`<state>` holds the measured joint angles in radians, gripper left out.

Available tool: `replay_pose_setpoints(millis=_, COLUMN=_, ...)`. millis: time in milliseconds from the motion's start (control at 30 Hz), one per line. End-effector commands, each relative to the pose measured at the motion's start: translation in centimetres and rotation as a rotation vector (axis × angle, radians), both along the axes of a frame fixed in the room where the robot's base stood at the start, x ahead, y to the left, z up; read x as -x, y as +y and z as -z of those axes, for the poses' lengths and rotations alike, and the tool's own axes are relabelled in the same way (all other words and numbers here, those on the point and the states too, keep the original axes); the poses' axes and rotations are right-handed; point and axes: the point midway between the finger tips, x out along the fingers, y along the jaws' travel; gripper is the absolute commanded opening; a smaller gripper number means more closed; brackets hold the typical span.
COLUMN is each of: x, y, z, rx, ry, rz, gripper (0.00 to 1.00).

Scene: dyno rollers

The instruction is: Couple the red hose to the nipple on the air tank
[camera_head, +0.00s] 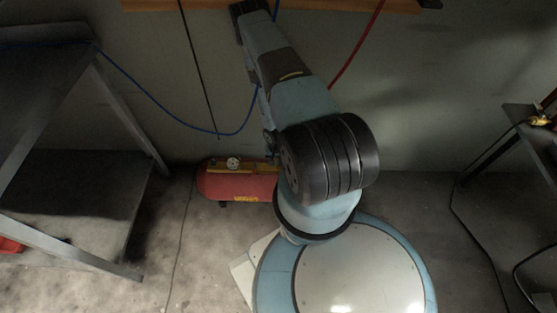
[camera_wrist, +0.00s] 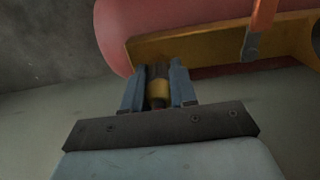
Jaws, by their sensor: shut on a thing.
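In the wrist view my gripper (camera_wrist: 157,80) is shut on a short dark fitting with a yellow band (camera_wrist: 159,90). I cannot tell whether it is the end of the red hose. The red air tank (camera_wrist: 115,30) is beyond the fingertips, with a yellow plate (camera_wrist: 190,45) along it. In the head view the tank (camera_head: 215,186) lies on the floor by the wall, its right part behind my arm. The red hose (camera_head: 358,48) runs down from the top and passes behind my arm. I cannot make out the nipple, or whether the fitting touches the tank.
An orange-red piece with a grey end (camera_wrist: 251,44) stands at the yellow plate. A blue hose (camera_head: 150,96) sags across the left, and a dark rod or cable (camera_head: 197,70) hangs beside it. Metal benches (camera_head: 75,190) stand left and right (camera_head: 520,125). Floor left of the tank is mostly clear.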

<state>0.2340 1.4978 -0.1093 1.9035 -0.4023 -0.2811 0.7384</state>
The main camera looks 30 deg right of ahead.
Motion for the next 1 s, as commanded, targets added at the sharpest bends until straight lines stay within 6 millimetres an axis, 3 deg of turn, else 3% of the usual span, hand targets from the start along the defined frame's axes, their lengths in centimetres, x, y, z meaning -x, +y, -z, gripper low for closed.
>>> replay_pose_setpoints(millis=600, x=-0.04, y=0.0, z=0.74, rx=0.0, ry=0.0, rz=0.001, gripper=0.0)
replay_pose_setpoints(millis=633, x=-0.04, y=-0.01, z=0.71, rx=0.001, ry=-0.001, rz=0.001, gripper=0.29)
replay_pose_setpoints(millis=900, x=-0.04, y=0.0, z=0.7, rx=0.001, ry=-0.001, rz=0.0, gripper=0.55)
replay_pose_setpoints(millis=1000, x=-0.03, y=-0.01, z=0.7, rx=0.001, ry=-0.001, rz=0.0, gripper=0.56)
